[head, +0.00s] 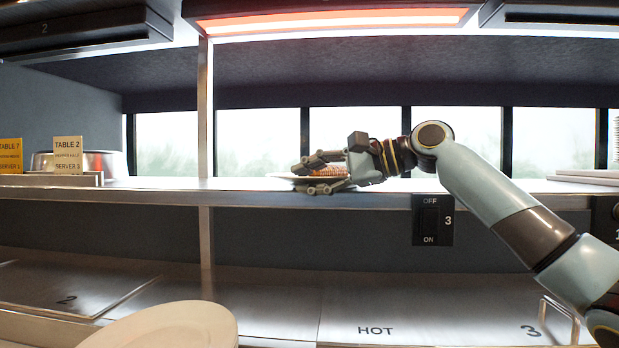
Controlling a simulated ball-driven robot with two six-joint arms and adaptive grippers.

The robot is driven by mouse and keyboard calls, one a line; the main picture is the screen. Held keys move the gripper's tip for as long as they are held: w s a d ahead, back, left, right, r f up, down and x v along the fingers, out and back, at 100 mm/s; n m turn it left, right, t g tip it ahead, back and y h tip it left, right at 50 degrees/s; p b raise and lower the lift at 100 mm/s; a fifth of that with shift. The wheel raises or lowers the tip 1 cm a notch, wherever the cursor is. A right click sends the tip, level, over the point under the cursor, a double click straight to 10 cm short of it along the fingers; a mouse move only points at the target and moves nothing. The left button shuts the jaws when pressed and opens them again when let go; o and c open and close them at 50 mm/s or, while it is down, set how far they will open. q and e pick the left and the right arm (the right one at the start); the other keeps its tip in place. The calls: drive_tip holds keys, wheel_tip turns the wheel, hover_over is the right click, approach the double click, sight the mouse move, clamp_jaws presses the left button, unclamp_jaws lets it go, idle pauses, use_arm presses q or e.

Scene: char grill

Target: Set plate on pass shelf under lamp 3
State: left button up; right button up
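A pale plate (282,176) with reddish-brown food (331,170) on it is at the front edge of the pass shelf (130,184), below the lit lamp (330,20). My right gripper (300,180) is at the plate, with one finger showing above it and one below, near the shelf edge. The fingers and food hide part of the plate. I cannot tell whether the fingers press on it or whether it rests fully on the shelf. My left gripper is out of view.
A post (206,110) stands left of the plate. Table cards (68,155) and a metal pan (105,163) are at the shelf's left. Pale stacked items (590,177) lie at the right. Below are a HOT counter marked 3 (270,310) and a round pale plate (165,328).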

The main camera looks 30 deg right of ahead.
drive_tip(key=shift+o, duration=0.6)
drive_tip(key=b+v, duration=0.9)
drive_tip(key=v, duration=0.3)
drive_tip(key=shift+r, duration=0.1)
idle(0.3)
